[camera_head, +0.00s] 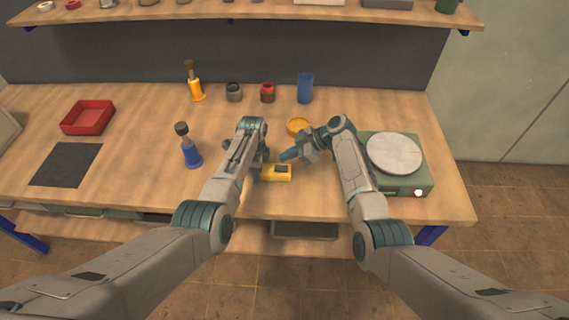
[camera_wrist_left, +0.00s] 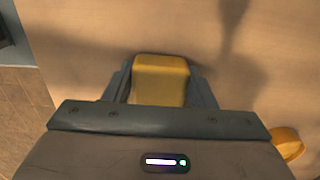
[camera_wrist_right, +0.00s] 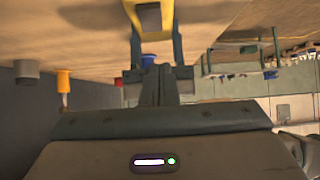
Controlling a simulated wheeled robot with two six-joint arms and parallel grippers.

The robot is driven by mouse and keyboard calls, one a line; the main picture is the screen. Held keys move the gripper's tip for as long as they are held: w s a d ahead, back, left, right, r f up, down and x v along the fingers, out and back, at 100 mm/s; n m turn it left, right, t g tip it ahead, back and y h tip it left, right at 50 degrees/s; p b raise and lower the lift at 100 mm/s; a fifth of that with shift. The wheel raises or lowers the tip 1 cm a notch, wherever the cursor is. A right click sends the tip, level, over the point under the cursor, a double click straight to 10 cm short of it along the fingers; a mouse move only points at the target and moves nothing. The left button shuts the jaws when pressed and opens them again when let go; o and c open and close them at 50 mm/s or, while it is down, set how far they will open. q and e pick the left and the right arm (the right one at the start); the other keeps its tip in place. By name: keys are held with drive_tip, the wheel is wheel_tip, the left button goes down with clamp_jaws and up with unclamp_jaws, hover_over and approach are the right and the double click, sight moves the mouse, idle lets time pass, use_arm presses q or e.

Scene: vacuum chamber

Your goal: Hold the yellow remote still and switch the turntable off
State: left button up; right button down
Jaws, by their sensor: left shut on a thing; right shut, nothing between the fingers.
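An orange round dish (camera_head: 298,126) sits behind my right gripper. A blue cup (camera_head: 305,88), red and dark jars, and orange and blue-based tools stand farther back and left. A red tray (camera_head: 88,117) and dark mat (camera_head: 68,165) lie at the left.

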sight(280, 169)
drive_tip(key=shift+a+f, duration=0.25)
drive_tip(key=shift+f, duration=0.85)
drive_tip(key=shift+a+f, duration=0.25)
drive_tip(key=shift+f, duration=0.85)
drive_tip(key=shift+a+f, duration=0.1)
drive_tip(key=shift+f, duration=0.05)
drive_tip(key=shift+a, duration=0.1)
drive_tip(key=shift+a+r, duration=0.25)
drive_tip(key=shift+a, duration=0.45)
drive_tip(key=v, duration=1.2)
